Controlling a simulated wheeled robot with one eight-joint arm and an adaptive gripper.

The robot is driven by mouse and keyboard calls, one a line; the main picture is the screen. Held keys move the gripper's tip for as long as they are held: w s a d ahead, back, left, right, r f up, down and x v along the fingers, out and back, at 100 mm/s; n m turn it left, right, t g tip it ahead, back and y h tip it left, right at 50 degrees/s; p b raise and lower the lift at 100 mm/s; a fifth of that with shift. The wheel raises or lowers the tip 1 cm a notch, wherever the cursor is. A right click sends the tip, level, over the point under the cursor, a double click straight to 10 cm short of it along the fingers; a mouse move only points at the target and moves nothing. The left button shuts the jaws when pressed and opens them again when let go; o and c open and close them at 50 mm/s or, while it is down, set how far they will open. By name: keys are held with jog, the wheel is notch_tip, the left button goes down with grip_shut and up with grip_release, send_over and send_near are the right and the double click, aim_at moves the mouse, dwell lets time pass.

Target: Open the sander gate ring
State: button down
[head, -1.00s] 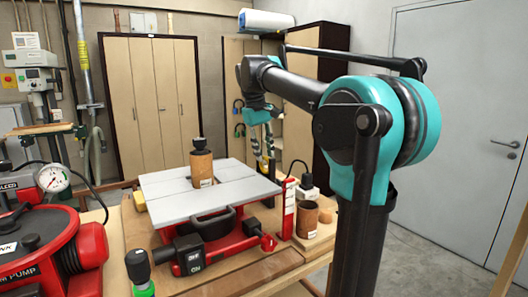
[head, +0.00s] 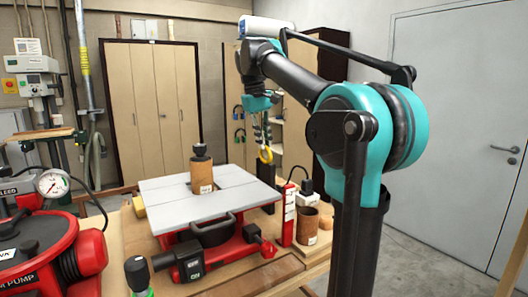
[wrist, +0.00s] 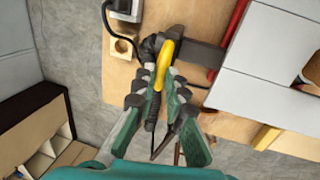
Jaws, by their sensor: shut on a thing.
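The yellow gate ring (wrist: 163,62) shows in the wrist view as a narrow curved band, with its lower end between my fingertips. In the head view the ring (head: 265,155) hangs at the tips of my gripper (head: 262,142), above a black upright piece (head: 266,185) behind the sander. My gripper (wrist: 161,88) is shut on the ring in the wrist view. A dark fitting (wrist: 195,57) lies beside and below the ring there. Whether the ring is still joined to the fitting cannot be told. The red sander (head: 222,255) has a grey table top (head: 165,212).
A brown cylinder with a black knob (head: 201,172) stands on the sander top. A red pump (head: 45,255) is at the left. Open floor (wrist: 75,45) lies left of the bench.

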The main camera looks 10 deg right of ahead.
jog(key=shift+r, duration=0.25)
jog(key=c, duration=1.6)
grip_release()
jog(key=shift+o, duration=0.2)
notch_tip(320, 180, up, 12)
jog(key=a, duration=0.2)
jog(key=shift+s, duration=0.45)
jog(key=shift+a+f, duration=0.1)
jog(key=shift+f, duration=0.05)
